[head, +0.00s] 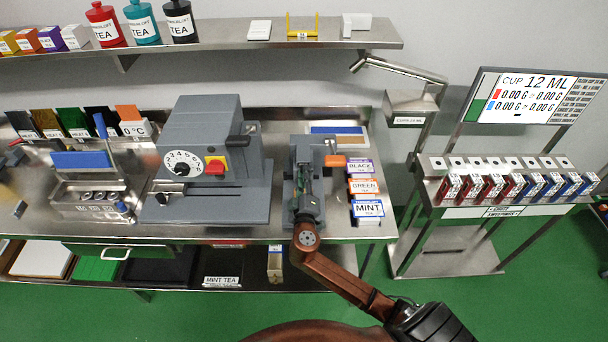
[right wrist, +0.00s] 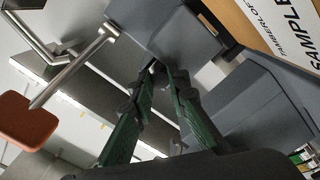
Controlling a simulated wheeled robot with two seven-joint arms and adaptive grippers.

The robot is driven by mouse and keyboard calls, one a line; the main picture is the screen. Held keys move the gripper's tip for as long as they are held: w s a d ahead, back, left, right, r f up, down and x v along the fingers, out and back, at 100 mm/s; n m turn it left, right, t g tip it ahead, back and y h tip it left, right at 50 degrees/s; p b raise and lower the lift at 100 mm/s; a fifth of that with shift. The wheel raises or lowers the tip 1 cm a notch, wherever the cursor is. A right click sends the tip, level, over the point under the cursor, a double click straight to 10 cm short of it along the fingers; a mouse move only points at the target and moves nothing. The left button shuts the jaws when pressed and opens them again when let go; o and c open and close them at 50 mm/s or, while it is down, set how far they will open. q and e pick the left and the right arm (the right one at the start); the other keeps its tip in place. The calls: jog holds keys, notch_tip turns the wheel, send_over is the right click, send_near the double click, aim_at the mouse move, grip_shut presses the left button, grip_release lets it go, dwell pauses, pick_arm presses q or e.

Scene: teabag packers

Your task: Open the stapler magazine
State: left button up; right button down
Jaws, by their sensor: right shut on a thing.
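The stapler (head: 304,152) is a grey upright machine on the steel bench, with an orange-ended lever at its right side. It also shows in the right wrist view as large grey blocks (right wrist: 175,30), with the metal lever (right wrist: 75,68) and its orange pad (right wrist: 25,122) at the left. My right gripper (head: 304,178) reaches in from the front. Its green fingers (right wrist: 160,70) come together at the stapler, shut on a small dark part, apparently the magazine. The fingertips and the gripped part are mostly hidden. My left gripper is not seen.
A grey dial machine (head: 210,135) stands close to the left of the stapler. Stacked tea boxes (head: 367,208) stand close to its right. A steel shelf (head: 230,38) with tins runs above.

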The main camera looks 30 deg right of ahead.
jog(key=v, duration=0.9)
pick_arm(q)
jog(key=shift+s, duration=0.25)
pick_arm(e)
jog(key=c, duration=1.8)
grip_release()
jog(key=shift+d, duration=0.1)
jog(key=shift+c, duration=0.2)
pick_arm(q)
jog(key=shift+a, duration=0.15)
pick_arm(e)
jog(key=v, duration=1.2)
jog(key=shift+d, duration=0.1)
